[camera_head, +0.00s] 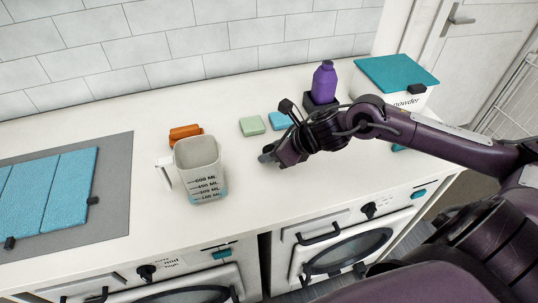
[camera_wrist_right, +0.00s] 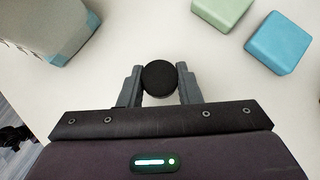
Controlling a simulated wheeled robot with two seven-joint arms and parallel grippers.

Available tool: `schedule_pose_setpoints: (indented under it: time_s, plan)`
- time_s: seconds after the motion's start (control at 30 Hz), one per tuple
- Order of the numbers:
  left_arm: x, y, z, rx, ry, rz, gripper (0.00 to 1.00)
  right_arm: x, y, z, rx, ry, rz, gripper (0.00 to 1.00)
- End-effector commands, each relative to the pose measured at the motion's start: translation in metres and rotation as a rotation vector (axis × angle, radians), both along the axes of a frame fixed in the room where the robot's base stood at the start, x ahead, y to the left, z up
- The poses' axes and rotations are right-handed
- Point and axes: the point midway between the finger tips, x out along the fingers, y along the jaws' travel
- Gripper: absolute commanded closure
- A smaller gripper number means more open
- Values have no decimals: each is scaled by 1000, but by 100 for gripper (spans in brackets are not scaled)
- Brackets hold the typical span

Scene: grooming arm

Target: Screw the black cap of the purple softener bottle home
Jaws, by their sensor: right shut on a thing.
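The purple softener bottle (camera_head: 323,84) stands upright at the back of the counter, behind my right wrist. Its lower part is hidden by a dark shape and my arm. Its narrower top shows purple, with no black cap on it. My right gripper (camera_head: 269,157) is low over the counter, in front of and to the left of the bottle. In the right wrist view, the round black cap (camera_wrist_right: 160,77) sits between the two fingers of the right gripper (camera_wrist_right: 160,83), which is shut on it. My left gripper is not in view.
A measuring jug (camera_head: 196,165) stands left of my right gripper, with an orange object (camera_head: 185,132) behind it. A green block (camera_head: 252,126) and a blue block (camera_head: 280,120) lie behind the gripper. A powder box (camera_head: 396,75) stands at right. The front counter is clear.

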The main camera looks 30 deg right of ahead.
Motion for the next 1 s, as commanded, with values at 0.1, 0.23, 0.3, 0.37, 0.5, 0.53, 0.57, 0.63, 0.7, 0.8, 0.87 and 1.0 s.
schedule_pose_setpoints:
  time_s: [0.1,0.23,0.3,0.37,0.5,0.53,0.57,0.63,0.7,0.8,0.87,1.0]
  plan:
    - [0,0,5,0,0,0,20,0,0,7,-1,-1,1,100]
    - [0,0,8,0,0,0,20,0,0,12,-1,-1,1,100]
    - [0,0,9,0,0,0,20,0,0,15,-2,-1,1,100]
    - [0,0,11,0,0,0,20,0,0,17,-2,-1,1,100]
    - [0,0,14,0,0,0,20,0,0,23,-2,-1,1,100]
    - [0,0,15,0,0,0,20,0,0,24,-2,-1,1,100]
    - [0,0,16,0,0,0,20,0,0,25,-2,-1,1,100]
    - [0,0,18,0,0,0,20,0,0,28,-2,-1,1,100]
    - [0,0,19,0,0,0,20,0,0,31,-2,-1,1,100]
    - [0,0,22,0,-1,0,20,0,0,35,-1,-1,1,100]
    - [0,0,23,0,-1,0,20,0,0,37,-1,-1,1,100]
    - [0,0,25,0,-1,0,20,0,0,40,-1,0,1,100]
